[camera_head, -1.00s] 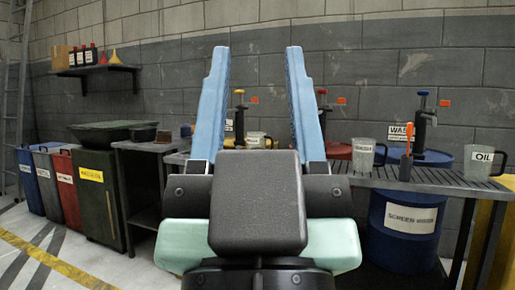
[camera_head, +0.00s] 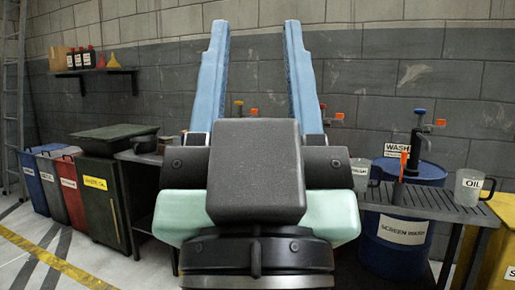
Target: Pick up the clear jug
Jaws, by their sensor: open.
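Two see-through greyish jugs stand on the slatted bench at the right. One, a jug labelled OIL (camera_head: 468,188), stands upright near the bench's right end, its dark handle to the right. The other jug (camera_head: 360,172) has a partly hidden label and stands just right of my gripper's body, which covers part of it. I cannot tell which one is the clear jug. My gripper (camera_head: 255,28) points up in front of the camera, its two blue fingers wide apart with only wall between them. It touches neither jug.
A blue drum labelled SCREEN WASH (camera_head: 402,232) stands under the slatted bench (camera_head: 425,203), with a pump (camera_head: 417,140) behind. An orange-handled tool (camera_head: 403,160) stands between the jugs. Bins (camera_head: 75,190) line the left. My gripper hides the bench's middle.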

